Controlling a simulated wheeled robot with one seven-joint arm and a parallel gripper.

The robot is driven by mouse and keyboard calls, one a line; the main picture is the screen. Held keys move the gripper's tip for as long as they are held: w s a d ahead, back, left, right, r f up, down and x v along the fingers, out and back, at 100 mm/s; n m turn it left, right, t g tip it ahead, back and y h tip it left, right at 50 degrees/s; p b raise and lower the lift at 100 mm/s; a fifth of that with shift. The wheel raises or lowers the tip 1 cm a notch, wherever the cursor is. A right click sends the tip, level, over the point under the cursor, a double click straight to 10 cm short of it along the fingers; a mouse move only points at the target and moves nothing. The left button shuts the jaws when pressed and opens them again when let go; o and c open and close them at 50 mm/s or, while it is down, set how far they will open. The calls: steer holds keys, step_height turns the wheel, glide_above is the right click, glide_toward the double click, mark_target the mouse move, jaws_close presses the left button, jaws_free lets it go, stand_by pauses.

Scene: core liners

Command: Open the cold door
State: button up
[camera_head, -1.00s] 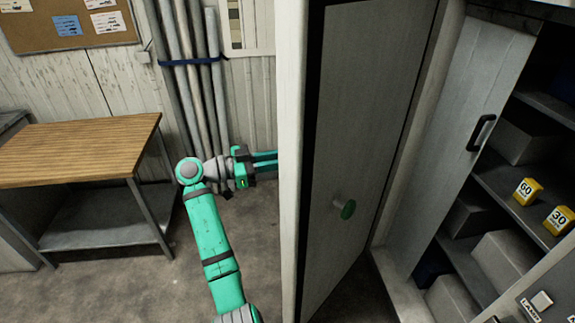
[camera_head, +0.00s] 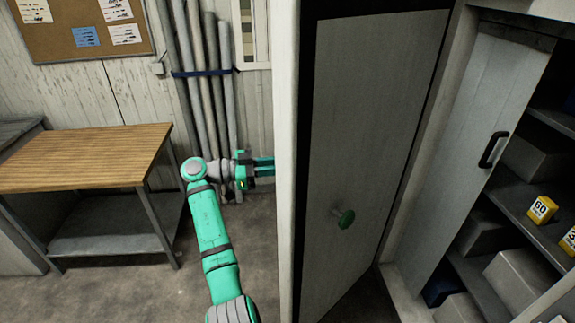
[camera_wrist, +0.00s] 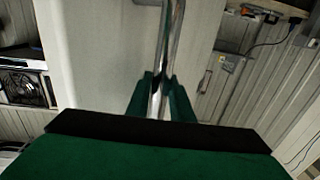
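The cold door (camera_head: 375,150) stands ajar in the head view, its thick pale edge (camera_head: 287,180) toward me. A green round knob (camera_head: 345,219) sits on its inner face. My gripper (camera_head: 265,170) reaches in from the left, and its fingertips pass out of sight behind the door's edge. In the wrist view, the green fingers (camera_wrist: 162,102) lie close on both sides of a chrome bar handle (camera_wrist: 170,40), shut on it. The pale outer door face (camera_wrist: 100,60) is behind the bar.
A wooden-topped workbench (camera_head: 85,158) stands at left, with grey pipes (camera_head: 208,90) strapped to the wall behind my arm. At right is a shelf unit (camera_head: 520,205) with boxes, yellow numbered blocks (camera_head: 541,209) and a sliding panel (camera_head: 470,150). Some floor (camera_head: 150,290) beside my arm is clear.

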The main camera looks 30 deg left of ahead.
steer(key=o, duration=0.4)
steer(key=shift+w+d, duration=0.2)
steer(key=shift+d, duration=0.05)
steer(key=shift+o, duration=0.2)
steer(key=shift+s+a, duration=0.25)
steer(key=shift+a, duration=0.05)
